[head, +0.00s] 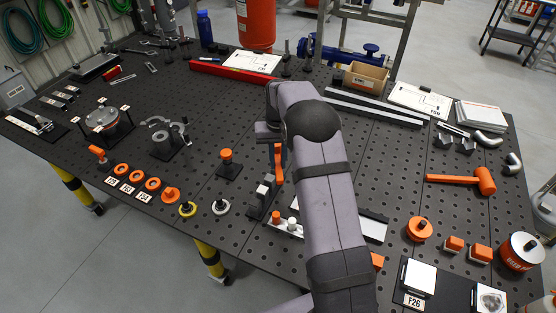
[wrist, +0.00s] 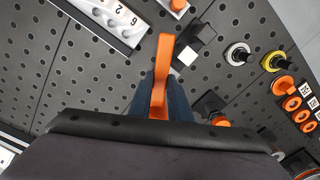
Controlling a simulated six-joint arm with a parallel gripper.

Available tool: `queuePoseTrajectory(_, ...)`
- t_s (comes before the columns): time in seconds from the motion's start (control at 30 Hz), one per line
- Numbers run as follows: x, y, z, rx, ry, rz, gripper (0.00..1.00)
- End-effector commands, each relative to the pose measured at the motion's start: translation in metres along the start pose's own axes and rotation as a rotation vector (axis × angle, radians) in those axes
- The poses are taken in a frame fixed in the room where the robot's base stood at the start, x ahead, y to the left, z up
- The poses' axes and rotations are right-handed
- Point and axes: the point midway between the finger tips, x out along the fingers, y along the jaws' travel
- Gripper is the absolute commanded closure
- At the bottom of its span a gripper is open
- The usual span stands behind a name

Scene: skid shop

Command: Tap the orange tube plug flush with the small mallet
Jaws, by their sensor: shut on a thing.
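My gripper (wrist: 164,82) is shut on an orange bar-like piece (wrist: 163,60), held between its dark fingers; it also shows in the head view (head: 278,165). The bar stands beside a small fixture with grey blocks (head: 264,187). I cannot tell whether it is joined to it. An orange mallet (head: 465,179) lies at the right of the table, away from my gripper. An orange-topped plug-like piece (head: 226,156) stands upright on a black base left of my gripper. Whether it is the tube plug, and how far in it sits, I cannot tell.
A white numbered rack (head: 285,228) lies close to my gripper. Orange rings (head: 152,184) and round knobs (head: 188,209) lie at left. Metal fixtures (head: 163,142) stand behind them. An orange disc (head: 419,229) and orange blocks (head: 453,244) are at right. Bare table lies around the mallet.

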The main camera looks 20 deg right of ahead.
Motion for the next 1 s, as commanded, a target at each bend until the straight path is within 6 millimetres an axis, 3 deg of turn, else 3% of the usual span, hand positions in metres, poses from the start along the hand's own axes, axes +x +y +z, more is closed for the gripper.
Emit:
queuePoseTrajectory(0.2, 0.038, 0.0, 0.0, 0.0, -0.001, 0.0, 1.0)
queuePoseTrajectory(0.57, 0.031, 0.0, -0.001, 0.0, 0.001, 0.0, 1.0)
queuePoseTrajectory(1.0, 0.0, 0.0, 0.0, 0.0, 0.0, 0.0, 1.0)
